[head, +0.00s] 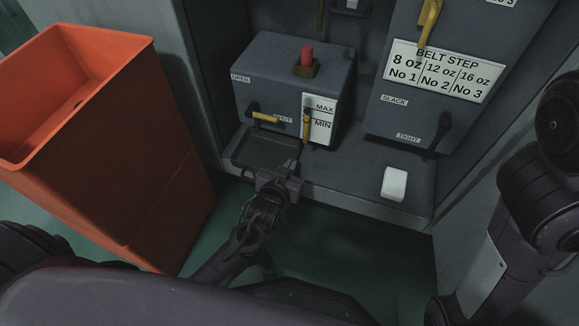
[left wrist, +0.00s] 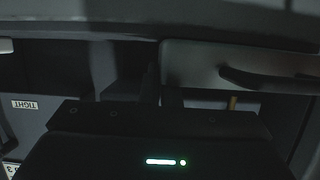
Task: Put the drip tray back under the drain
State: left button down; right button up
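The drip tray (head: 258,153) is a shallow dark grey tray at the front left of the machine's ledge, below the grey box. The yellow drain handle (head: 264,117), beside OPEN and SHUT labels, is on the box's front above it. My left gripper (head: 294,164) is at the tray's right front, its fingers pointing toward the box. I cannot tell whether they are touching or gripping the tray. The left wrist view shows my dark gripper housing with a green light and a grey panel-like surface beyond; the fingertips are not clear. My right arm shows at the right edge, its gripper out of sight.
A tall orange bin (head: 150,190) stands at the left, close to my left arm. A white block (head: 395,184) is on the right of the ledge (head: 345,185). A grey panel with the belt step sign (head: 442,71) is above. The ledge's middle is clear.

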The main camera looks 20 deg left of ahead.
pick_arm(q)
jog(key=shift+f, duration=0.1)
jog(key=c, duration=1.7)
grip_release()
